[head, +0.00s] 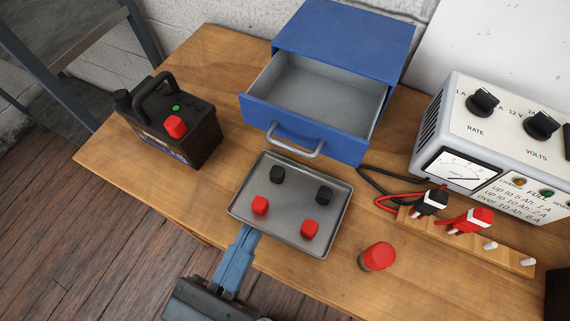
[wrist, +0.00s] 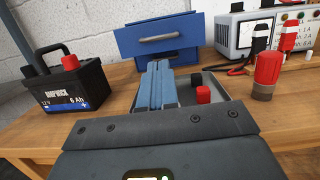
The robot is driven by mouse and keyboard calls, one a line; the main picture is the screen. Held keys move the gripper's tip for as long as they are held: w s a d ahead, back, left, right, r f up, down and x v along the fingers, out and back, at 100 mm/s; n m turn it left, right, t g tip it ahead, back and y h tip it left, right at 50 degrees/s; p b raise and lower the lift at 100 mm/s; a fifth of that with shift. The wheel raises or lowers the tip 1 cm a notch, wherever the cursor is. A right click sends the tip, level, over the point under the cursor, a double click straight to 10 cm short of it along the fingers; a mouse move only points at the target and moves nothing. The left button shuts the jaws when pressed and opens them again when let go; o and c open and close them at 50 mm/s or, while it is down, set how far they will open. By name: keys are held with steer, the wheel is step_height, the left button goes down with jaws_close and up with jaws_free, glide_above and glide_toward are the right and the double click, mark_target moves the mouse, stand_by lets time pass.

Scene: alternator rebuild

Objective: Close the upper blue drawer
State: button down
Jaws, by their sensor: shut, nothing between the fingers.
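The blue cabinet (head: 345,28) stands at the back of the bench. Its upper blue drawer (head: 300,125) is pulled well out, and the grey inside looks empty. The drawer's grey bar handle (head: 293,143) faces me; it also shows in the wrist view (wrist: 159,38). Part of the cabinet below the drawer shows in the wrist view, mostly hidden by my fingers. My gripper (head: 249,232) has its blue fingers shut and empty. It is at the near left edge of the metal tray, apart from the drawer handle. In the wrist view, the fingers (wrist: 160,66) point toward the cabinet.
The metal tray (head: 290,196), holding two black and two red caps, lies between my gripper and the drawer. A black battery (head: 172,125) stands left. A red-capped item (head: 377,257), a rack (head: 470,240) with clamps, and a charger (head: 490,130) are right.

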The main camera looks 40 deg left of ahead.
steer(key=p+x, duration=0.2)
steer(key=x, duration=0.8)
steer(key=shift+w, duration=0.3)
steer(key=shift+a, duration=0.15)
